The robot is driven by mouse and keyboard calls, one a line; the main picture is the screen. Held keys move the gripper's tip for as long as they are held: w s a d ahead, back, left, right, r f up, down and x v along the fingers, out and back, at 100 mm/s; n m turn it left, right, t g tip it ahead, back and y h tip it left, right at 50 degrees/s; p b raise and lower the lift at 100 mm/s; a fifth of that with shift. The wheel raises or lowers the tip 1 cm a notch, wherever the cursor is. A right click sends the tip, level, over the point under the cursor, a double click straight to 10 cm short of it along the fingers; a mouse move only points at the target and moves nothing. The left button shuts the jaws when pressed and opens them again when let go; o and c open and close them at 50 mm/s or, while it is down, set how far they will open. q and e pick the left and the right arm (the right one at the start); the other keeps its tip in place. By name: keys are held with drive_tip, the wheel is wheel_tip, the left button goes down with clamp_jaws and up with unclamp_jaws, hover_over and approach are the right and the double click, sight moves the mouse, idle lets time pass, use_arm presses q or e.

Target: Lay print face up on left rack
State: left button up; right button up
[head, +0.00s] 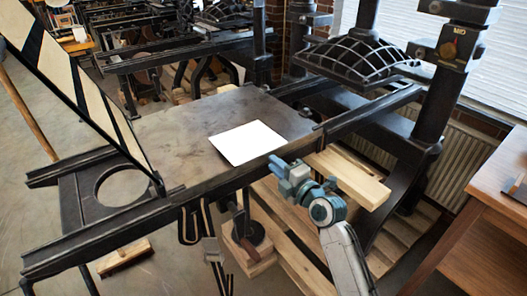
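A white sheet (247,143), blank on its upper side, lies on the flat dark bed (175,128) of a hand press, close to the bed's near edge. My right gripper (279,173), blue-grey, is just below and right of the sheet, by the near rail. Its fingers are too small to tell whether they are open or shut, and I cannot tell whether they touch the sheet. My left gripper is not in view. I cannot make out a left rack.
A hinged striped frame (80,85) stands tilted at the bed's left. A black ribbed platen (360,58) and thick posts stand behind right. A wooden beam (348,178) juts out beside my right arm. A wooden table (490,225) is at the right edge.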

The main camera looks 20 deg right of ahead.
sight(264, 147)
drive_tip(key=b+x, duration=0.2)
drive_tip(key=x, duration=0.3)
drive_tip(key=shift+w+a+f, duration=0.15)
drive_tip(key=shift+w, duration=0.25)
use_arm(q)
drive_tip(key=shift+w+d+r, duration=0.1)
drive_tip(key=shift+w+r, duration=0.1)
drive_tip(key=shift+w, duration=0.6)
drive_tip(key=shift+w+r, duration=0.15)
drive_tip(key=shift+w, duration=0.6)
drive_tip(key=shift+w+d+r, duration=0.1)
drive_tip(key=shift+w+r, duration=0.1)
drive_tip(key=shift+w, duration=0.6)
use_arm(e)
drive_tip(key=shift+w+a, duration=0.1)
drive_tip(key=shift+w, duration=0.1)
clamp_jaws()
drive_tip(key=shift+r, duration=0.25)
wheel_tip(264, 147, up, 3)
drive_tip(key=shift+f+p, duration=0.1)
drive_tip(key=shift+p, duration=0.3)
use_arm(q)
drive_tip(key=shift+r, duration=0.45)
